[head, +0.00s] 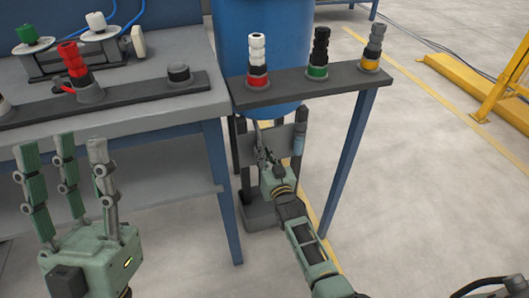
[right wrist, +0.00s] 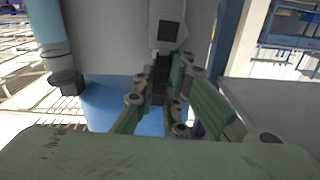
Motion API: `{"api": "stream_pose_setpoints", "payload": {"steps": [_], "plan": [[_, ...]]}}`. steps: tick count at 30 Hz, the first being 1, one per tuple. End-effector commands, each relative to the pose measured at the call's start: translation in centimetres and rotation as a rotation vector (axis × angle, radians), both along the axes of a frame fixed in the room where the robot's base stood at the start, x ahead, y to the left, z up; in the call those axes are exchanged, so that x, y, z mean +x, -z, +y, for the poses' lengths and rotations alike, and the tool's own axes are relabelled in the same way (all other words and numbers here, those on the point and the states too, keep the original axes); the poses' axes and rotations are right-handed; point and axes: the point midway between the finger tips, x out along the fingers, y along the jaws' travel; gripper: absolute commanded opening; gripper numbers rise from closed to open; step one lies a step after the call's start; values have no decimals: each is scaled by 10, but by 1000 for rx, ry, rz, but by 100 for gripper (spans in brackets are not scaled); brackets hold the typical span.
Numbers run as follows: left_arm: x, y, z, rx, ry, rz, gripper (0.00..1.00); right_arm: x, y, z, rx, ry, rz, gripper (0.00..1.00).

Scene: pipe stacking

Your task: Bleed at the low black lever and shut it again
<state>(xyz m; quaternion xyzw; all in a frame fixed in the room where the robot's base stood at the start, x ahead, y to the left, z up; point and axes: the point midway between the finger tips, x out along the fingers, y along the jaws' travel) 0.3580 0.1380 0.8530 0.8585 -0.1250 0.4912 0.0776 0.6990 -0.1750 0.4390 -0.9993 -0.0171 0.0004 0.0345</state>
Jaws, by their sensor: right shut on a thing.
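My right gripper (head: 265,157) is low beneath the narrow shelf, in front of a grey plate (head: 281,142) mounted below the blue drum. In the right wrist view its fingers (right wrist: 167,72) are closed around the dark lever (right wrist: 160,88), which hangs below a grey block (right wrist: 168,14) with a dark square. The fingers hide much of the lever; in the head view I cannot make it out. My left gripper (head: 65,160) is open and empty, its fingers pointing up in front of the workbench at the left.
The narrow shelf (head: 318,84) carries white, black and yellow-grey couplings. Its blue leg (head: 350,160) stands right of my right arm. The workbench (head: 160,110) holds a red coupling (head: 73,62). The blue drum (head: 262,40) stands behind.

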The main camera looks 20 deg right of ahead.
Motion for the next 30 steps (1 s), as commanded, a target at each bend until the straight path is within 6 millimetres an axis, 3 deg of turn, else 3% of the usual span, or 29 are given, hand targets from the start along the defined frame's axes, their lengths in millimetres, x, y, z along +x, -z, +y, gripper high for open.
{"api": "stream_pose_setpoints", "payload": {"steps": [7,22,23,30], "plan": [[12,6,-3,21,-4,67,40,0,1,-2,-70,1,1,0],[15,8,-3,25,-4,80,40,0,2,-2,-92,-1,1,0],[15,8,-3,25,-4,80,40,0,2,-2,-93,-1,1,12],[15,8,-3,25,-4,80,40,0,1,-2,-88,0,-1,30]]}}
